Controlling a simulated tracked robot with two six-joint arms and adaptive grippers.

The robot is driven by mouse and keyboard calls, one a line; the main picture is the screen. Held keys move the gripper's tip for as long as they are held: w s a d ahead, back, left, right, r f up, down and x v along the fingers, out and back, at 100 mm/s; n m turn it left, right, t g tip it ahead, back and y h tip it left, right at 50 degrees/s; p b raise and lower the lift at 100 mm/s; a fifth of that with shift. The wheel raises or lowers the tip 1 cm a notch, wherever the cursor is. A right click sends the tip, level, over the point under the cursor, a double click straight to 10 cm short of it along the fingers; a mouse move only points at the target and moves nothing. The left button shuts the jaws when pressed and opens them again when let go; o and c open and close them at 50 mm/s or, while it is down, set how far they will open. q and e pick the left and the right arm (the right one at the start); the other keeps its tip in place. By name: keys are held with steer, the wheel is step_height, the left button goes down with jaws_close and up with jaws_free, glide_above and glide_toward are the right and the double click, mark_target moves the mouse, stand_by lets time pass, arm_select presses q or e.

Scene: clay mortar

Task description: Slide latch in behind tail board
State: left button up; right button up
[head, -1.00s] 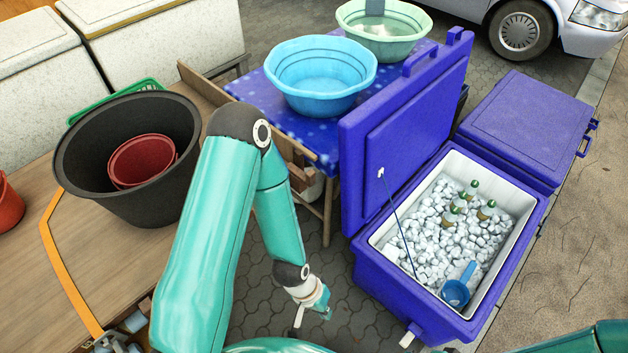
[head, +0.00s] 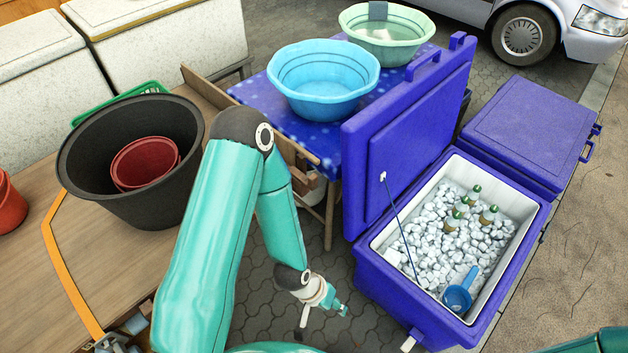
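A wooden board (head: 222,98) stands upright along the back right edge of the wooden cart bed (head: 30,265); it looks like the tail board. My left arm covers part of that edge. I cannot make out a latch for certain; a small metal fitting (head: 112,343) shows at the bottom edge of the bed, cut off by the frame. My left gripper (head: 340,309) hangs over the paving, between the cart and the open blue cooler, touching neither. Its fingers are too small to tell whether they are open. My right gripper is out of view.
The open blue cooler (head: 385,300) holds ice, bottles and a blue scoop (head: 459,290). A table with a blue basin (head: 322,80) and a green basin (head: 388,30) stands behind. A black tub (head: 95,165) with a red bucket (head: 145,163) sits on the bed, beside an orange strap (head: 62,265).

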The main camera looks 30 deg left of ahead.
arm_select(q)
steer(key=w+a+r+m+t+h+b, duration=0.1)
steer(key=w+a+r+t+h+b, duration=0.1)
steer(key=w+r+t+b, duration=0.4)
steer(key=w+a+r+m+t+h+b, duration=0.1)
steer(key=w+a+r+t+b, duration=0.2)
steer(key=w, duration=0.5)
step_height(320, 180, up, 3)
steer(key=a+m+t+b, duration=0.1)
steer(key=a+t+b, duration=0.1)
steer(key=m+t+y+b, duration=0.25)
steer(key=t+b, duration=0.25)
steer(key=b, duration=1.1)
glide_toward(311, 180)
steer(key=shift+n+y, duration=0.25)
steer(key=shift+n, duration=0.2)
steer(key=x, duration=1.1)
steer(key=shift+d+r, duration=0.1)
steer(key=shift+s, duration=0.1)
jaws_close()
